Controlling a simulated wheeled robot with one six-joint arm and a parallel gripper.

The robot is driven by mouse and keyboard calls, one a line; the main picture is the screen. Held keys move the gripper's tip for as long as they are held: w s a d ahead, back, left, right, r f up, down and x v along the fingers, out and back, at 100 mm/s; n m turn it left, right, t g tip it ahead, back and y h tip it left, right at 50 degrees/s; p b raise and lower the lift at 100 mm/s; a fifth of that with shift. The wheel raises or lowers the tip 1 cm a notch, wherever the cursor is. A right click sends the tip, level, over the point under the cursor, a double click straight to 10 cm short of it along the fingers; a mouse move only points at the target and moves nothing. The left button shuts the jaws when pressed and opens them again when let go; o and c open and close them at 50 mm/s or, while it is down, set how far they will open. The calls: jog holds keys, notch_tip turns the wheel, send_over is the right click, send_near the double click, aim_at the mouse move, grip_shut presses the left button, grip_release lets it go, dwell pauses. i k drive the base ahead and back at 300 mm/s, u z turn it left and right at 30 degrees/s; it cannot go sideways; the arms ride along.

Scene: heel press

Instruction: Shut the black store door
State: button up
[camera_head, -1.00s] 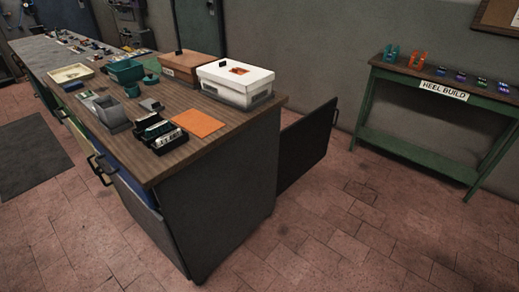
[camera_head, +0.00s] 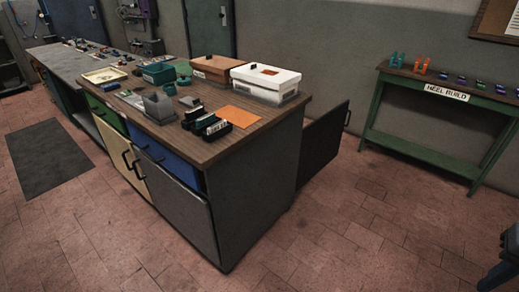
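The black store door (camera_head: 323,148) stands open at the far right end of the workbench (camera_head: 262,199). It is a dark upright panel sticking out past the bench's back right side. A handle (camera_head: 347,118) shows near its upper free edge. Its hinge side and the opening it belongs to are hidden behind the bench. My gripper is not recognisable in this view.
A green table (camera_head: 420,154) labelled HEEL BUILD stands against the right wall. Clear tiled floor lies between it and the bench. A dark, partly cut-off object (camera_head: 508,262) is at the lower right edge; I cannot tell what it is.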

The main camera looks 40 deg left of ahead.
aim_at(320, 141)
jog(key=u, duration=0.95)
jog(key=i, duration=1)
